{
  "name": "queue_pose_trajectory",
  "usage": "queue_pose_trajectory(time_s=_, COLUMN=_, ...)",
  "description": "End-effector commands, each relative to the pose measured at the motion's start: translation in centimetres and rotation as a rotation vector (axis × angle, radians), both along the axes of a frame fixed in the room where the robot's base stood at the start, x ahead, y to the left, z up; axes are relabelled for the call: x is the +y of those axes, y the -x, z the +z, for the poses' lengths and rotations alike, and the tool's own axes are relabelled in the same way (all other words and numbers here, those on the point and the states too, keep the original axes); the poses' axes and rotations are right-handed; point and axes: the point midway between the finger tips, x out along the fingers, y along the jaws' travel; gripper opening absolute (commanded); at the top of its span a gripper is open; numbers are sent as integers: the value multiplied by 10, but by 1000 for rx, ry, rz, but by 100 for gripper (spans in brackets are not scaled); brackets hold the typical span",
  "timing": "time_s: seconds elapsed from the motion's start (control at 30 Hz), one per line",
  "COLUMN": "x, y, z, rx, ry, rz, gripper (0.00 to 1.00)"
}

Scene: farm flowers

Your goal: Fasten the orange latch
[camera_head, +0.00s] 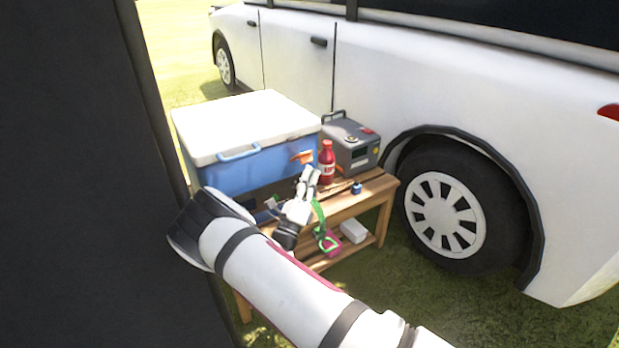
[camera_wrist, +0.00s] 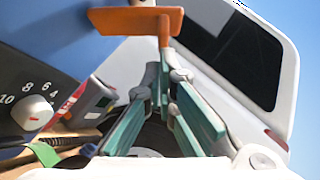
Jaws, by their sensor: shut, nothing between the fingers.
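The orange latch (camera_head: 302,157) is on the front of the blue cooler (camera_head: 225,177), near its right end, below the white lid (camera_head: 245,125). The lid looks down. In the wrist view the latch (camera_wrist: 140,21) is a flat orange plate with a narrow stem, standing out from the blue wall. My gripper (camera_head: 311,172) is in front of the cooler, just below the latch. In the wrist view my gripper (camera_wrist: 164,70) is shut and empty, its tips close to the stem. I cannot tell whether they touch it.
The cooler stands on a wooden table (camera_head: 350,204) beside a red bottle (camera_head: 327,162) and a grey box (camera_head: 352,146). A green strap (camera_head: 324,238) hangs at the front. A white box (camera_head: 354,231) sits on the lower shelf. A white vehicle (camera_head: 375,85) stands behind.

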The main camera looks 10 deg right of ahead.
Motion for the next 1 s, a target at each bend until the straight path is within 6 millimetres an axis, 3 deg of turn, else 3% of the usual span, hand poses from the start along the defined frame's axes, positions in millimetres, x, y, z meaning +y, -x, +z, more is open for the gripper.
queue_pose_trajectory(time_s=0.67, x=1, y=0, z=11, rx=96, ry=32, rz=2, gripper=0)
queue_pose_trajectory(time_s=1.0, x=1, y=0, z=28, rx=227, ry=76, rz=3, gripper=0)
